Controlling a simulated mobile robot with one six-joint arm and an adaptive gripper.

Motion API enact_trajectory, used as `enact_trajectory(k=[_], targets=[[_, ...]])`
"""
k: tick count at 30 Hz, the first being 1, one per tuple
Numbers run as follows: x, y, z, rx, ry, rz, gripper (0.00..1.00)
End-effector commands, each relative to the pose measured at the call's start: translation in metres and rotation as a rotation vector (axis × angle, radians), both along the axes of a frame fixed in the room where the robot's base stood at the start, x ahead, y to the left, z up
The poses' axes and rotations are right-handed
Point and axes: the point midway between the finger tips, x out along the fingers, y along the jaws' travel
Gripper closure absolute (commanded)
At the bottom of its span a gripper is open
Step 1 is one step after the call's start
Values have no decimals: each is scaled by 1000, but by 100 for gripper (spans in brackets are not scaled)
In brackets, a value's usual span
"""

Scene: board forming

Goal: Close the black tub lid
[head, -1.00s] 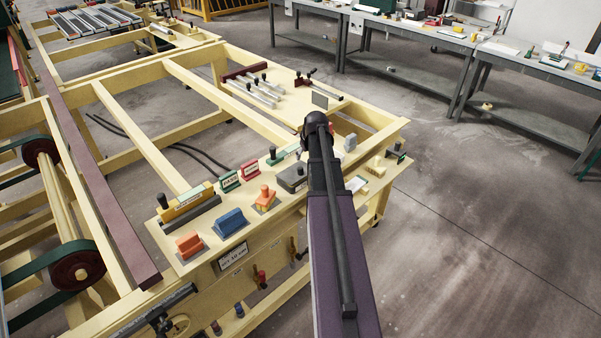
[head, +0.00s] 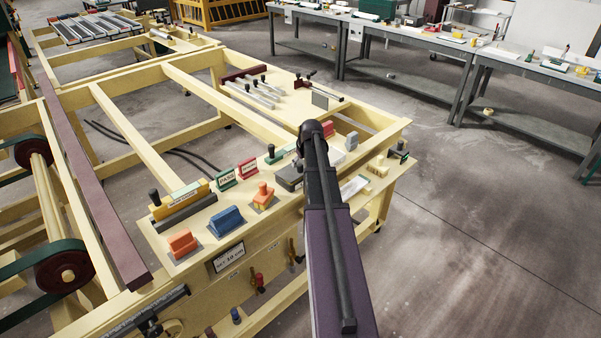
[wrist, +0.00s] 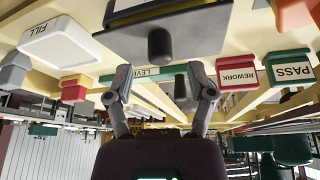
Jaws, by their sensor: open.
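The black tub lid (wrist: 172,28) shows in the wrist view as a dark grey plate at the top, cut off by the frame edge. A black knob (wrist: 159,45) stands out from it, and part of a white label shows above. In the head view the dark tub (head: 287,177) is on the bench's front panel, partly hidden behind my arm. I cannot tell how far the lid is open. My gripper (wrist: 159,71) is open and empty, its fingers spread on either side below the knob in the wrist view, apart from it. My arm hides the gripper in the head view.
A red REWORK block (wrist: 237,74) and green PASS block (wrist: 289,69) stand right in the wrist view. A green LEVEL bar (wrist: 148,74) lies beyond the fingers. A white FILL lid (wrist: 60,42) is left. Blue (head: 226,221) and orange (head: 183,243) blocks share the panel.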

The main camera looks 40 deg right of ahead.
Motion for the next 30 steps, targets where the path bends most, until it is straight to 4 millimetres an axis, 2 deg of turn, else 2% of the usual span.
enact_trajectory(k=[3, 13, 29, 30], targets=[[5, -1, -14, 0, 0, 0, 30], [13, -4, -34, 0, 0, 0, 30], [16, -4, -38, 0, 0, 0, 30], [16, -4, -38, 0, 0, 0, 36]])
